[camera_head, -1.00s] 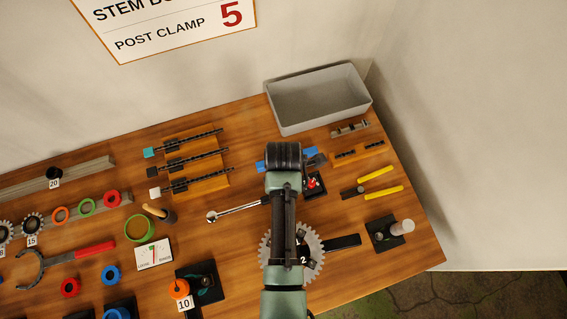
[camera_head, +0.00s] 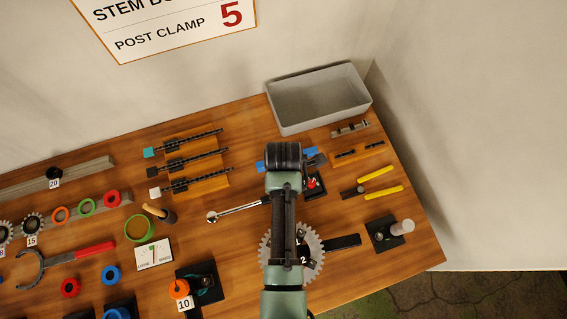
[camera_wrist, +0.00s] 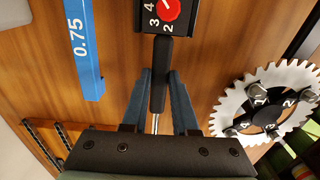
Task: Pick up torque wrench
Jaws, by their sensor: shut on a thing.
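The torque wrench has a silver shaft and round head (camera_head: 230,212) that stick out to the left from under my arm in the head view. Its black handle (camera_wrist: 158,85) runs up the wrist view between my blue fingers. My gripper (camera_wrist: 160,75) is shut on this handle, with a finger along each side. A short piece of the silver shaft shows nearer the palm. In the head view my arm hides the gripper and the handle. I cannot tell whether the wrench is lifted off the wooden table.
A black box with a red numbered dial (camera_wrist: 168,10) lies at the handle's far end; it also shows in the head view (camera_head: 313,184). A blue 0.75 gauge (camera_wrist: 84,50) lies left, a toothed chainring (camera_wrist: 226,105) right. A grey bin (camera_head: 320,123) stands at the back.

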